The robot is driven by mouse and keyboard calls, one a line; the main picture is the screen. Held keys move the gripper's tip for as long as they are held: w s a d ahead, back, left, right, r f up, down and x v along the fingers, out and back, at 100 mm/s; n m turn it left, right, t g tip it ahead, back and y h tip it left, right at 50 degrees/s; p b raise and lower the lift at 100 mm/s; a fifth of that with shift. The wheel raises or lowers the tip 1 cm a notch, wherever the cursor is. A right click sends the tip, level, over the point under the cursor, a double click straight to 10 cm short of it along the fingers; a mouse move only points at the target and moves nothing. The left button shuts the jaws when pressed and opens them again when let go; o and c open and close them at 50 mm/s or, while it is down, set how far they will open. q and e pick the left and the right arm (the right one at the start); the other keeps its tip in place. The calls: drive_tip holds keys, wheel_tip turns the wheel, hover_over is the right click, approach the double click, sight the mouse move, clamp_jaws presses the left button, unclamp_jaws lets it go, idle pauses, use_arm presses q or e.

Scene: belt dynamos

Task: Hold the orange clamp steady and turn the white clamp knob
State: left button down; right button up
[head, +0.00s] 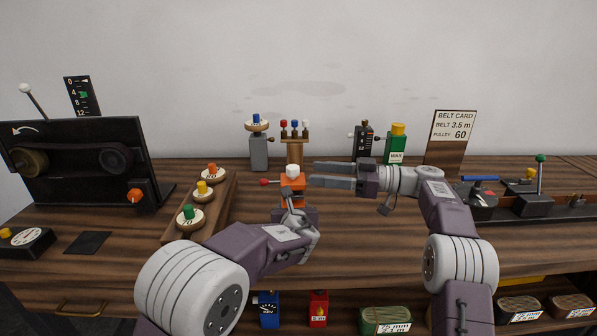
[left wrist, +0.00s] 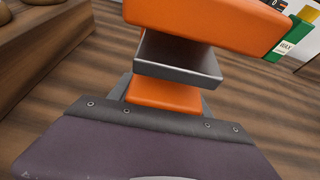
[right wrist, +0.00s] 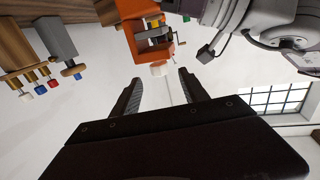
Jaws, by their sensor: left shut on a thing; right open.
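The orange clamp (head: 292,186) stands upright in the middle of the bench, with the white clamp knob (head: 293,170) on top. My left gripper (head: 294,206) is shut on the clamp's lower part; its fingertips are mostly hidden in the head view. The left wrist view shows the clamp's orange body (left wrist: 210,22) close up, with a grey plate below. My right gripper (head: 314,174) is open and lies level, just right of the knob. In the right wrist view the knob (right wrist: 157,69) appears in line with the gap between the fingers (right wrist: 160,78), at or just beyond their tips.
A wooden rack (head: 204,202) with several coloured-topped spools stands left of the clamp. Behind are a grey stand (head: 259,152), a small peg stand (head: 294,150) and a green wax container (head: 396,147). A belt machine (head: 75,160) is at far left, a belt card (head: 453,135) at right.

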sight(284, 175)
drive_tip(key=shift+s+d, duration=0.2)
drive_tip(key=shift+d, duration=0.65)
drive_tip(key=shift+w, duration=0.1)
drive_tip(key=w+d+f+m+t+h, duration=0.1)
drive_tip(key=w+f+m+t, duration=0.2)
drive_tip(key=w+t, duration=0.15)
drive_tip(key=s+a+r+m+t+h, duration=0.2)
drive_tip(key=s+a+r+t, duration=0.1)
drive_tip(key=s, duration=0.6)
drive_tip(key=x, duration=1.2)
drive_tip(key=shift+w+d+f, duration=0.1)
drive_tip(key=shift+w+d, duration=0.05)
drive_tip(key=shift+w, duration=0.2)
